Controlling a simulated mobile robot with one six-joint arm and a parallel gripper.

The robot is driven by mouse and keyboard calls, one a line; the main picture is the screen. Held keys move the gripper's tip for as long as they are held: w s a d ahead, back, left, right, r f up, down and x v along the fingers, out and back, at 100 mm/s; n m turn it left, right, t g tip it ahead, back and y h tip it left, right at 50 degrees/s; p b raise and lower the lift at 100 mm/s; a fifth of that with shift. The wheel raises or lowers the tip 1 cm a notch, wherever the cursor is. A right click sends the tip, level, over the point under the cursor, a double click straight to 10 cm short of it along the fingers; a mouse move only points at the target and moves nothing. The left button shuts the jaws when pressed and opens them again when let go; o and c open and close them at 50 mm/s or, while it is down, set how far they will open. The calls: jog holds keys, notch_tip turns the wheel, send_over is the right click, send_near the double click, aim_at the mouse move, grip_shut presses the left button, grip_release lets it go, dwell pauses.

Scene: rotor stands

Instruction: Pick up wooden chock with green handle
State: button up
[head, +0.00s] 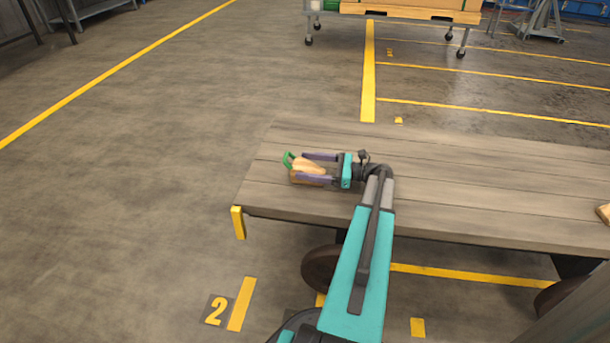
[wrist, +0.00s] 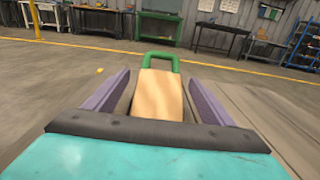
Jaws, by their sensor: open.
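The wooden chock (head: 308,168) with its green handle (head: 288,161) lies on a plank-topped cart (head: 450,190), near the cart's left end. My gripper (head: 315,168) is open, with one purple finger on each side of the chock. In the wrist view the chock (wrist: 158,95) sits between the two fingers, with a gap visible on both sides. The green handle (wrist: 160,57) stands at its far end, beyond the fingertips. The chock's near end is hidden behind the gripper's dark front edge.
Another wooden piece (head: 604,213) lies at the cart's right, cut off by the picture edge. The planks around the chock are otherwise clear. A yellow corner bracket (head: 238,222) marks the cart's left front corner. A wheeled trolley (head: 410,12) stands far behind on the floor.

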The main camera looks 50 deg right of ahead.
aim_at(301, 163)
jog(key=shift+b+x, duration=0.35)
jog(key=shift+x, duration=0.8)
jog(key=shift+c, duration=0.3)
jog(key=c, duration=1.4)
jog(key=shift+c, duration=0.2)
jog(key=shift+w+r, duration=0.1)
jog(key=shift+r, duration=0.05)
jog(key=shift+r+p, duration=0.9)
jog(key=shift+r, duration=0.3)
jog(key=shift+s+d+r+p, duration=0.1)
jog(key=shift+s+r+p, duration=0.45)
jog(key=shift+r, duration=0.1)
jog(key=s+d+p, duration=0.1)
jog(key=s+p, duration=0.1)
jog(key=s, duration=0.5)
jog(key=s+d+r+p, duration=0.1)
jog(key=s+d+p, duration=0.1)
jog(key=s, duration=0.5)
jog(key=shift+s+d+p, duration=0.3)
